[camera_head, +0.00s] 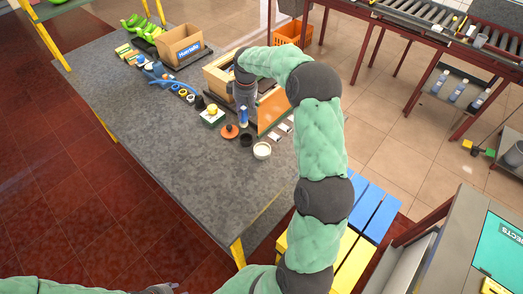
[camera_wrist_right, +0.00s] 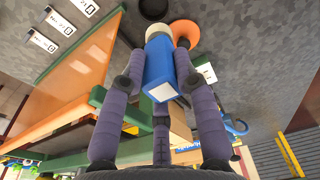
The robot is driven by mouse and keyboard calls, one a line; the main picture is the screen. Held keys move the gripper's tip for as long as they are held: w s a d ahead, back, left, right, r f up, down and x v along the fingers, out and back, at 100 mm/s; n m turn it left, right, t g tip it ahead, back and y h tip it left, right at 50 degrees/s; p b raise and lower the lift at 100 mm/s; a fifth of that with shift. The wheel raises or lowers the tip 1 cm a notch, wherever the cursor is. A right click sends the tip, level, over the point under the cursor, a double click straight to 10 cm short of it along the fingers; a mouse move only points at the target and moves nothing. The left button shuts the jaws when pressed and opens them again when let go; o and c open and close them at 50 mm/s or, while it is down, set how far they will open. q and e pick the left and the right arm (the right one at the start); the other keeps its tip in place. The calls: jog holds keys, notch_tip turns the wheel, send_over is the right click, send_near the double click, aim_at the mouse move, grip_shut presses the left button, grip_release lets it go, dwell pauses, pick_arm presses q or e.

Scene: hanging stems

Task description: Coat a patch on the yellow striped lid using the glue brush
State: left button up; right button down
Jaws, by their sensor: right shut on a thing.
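My right gripper (camera_head: 243,96) points down over the grey table. It is shut on a blue block-like thing with a cream rounded end, probably the glue brush (camera_head: 243,117). In the right wrist view this blue thing (camera_wrist_right: 160,75) sits between the purple fingers, its cream end towards the table. I cannot tell whether that end touches anything. An orange round piece (camera_head: 229,131) lies beside it and also shows in the right wrist view (camera_wrist_right: 185,34). I cannot make out a yellow striped lid for certain. My left arm shows only at the bottom left edge; its jaw state is unclear.
A black ring (camera_head: 246,139) and a white round pot (camera_head: 262,151) stand nearby. A wooden crate (camera_head: 217,72) stands behind. The table's near-left part is clear.

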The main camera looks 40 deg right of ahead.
jog(key=s+d+f+p, duration=0.1)
jog(key=s+f, duration=0.1)
jog(key=s, duration=0.7)
jog(key=shift+g, duration=0.4)
jog(key=shift+f+b, duration=2.25)
jog(key=shift+f, duration=0.7)
jog(key=shift+f, duration=0.45)
jog(key=shift+f, duration=0.1)
notch_tip(320, 180, up, 7)
jog(key=p, duration=0.4)
jog(key=shift+p, duration=0.4)
